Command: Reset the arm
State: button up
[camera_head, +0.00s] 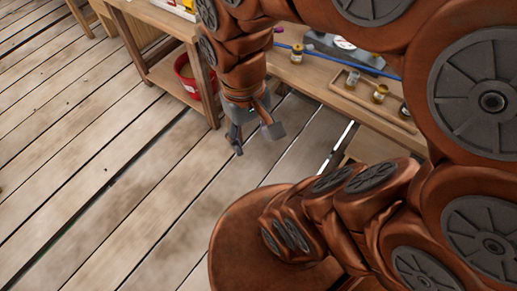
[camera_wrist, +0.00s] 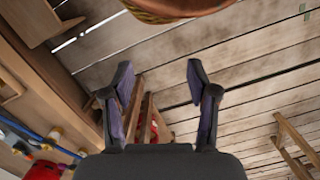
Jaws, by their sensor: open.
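My gripper (camera_head: 256,140) hangs at the end of my copper-coloured arm in the head view, pointing down over the plank floor. Its two dark fingers stand well apart with nothing between them. In the wrist view the gripper (camera_wrist: 158,85) also shows open and empty, with bare planks and a bit of a red bucket seen past the fingers. It is apart from the bench and touches nothing that I can see.
A wooden bench (camera_head: 325,79) at the upper right bears a tray (camera_head: 352,97) with small jars and a blue rod (camera_head: 345,60). A red bucket (camera_head: 187,78) stands under another table at the top. The plank floor (camera_head: 85,150) at left is clear.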

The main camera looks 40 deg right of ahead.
jog(key=s, duration=0.1)
jog(key=s+f, duration=0.1)
jog(key=s, duration=0.1)
jog(key=shift+s+a+f+n, duration=0.15)
jog(key=shift+a+n, duration=0.2)
jog(key=shift+n, duration=0.05)
notch_tip(320, 180, up, 6)
jog(key=p, duration=0.6)
dwell(0.4)
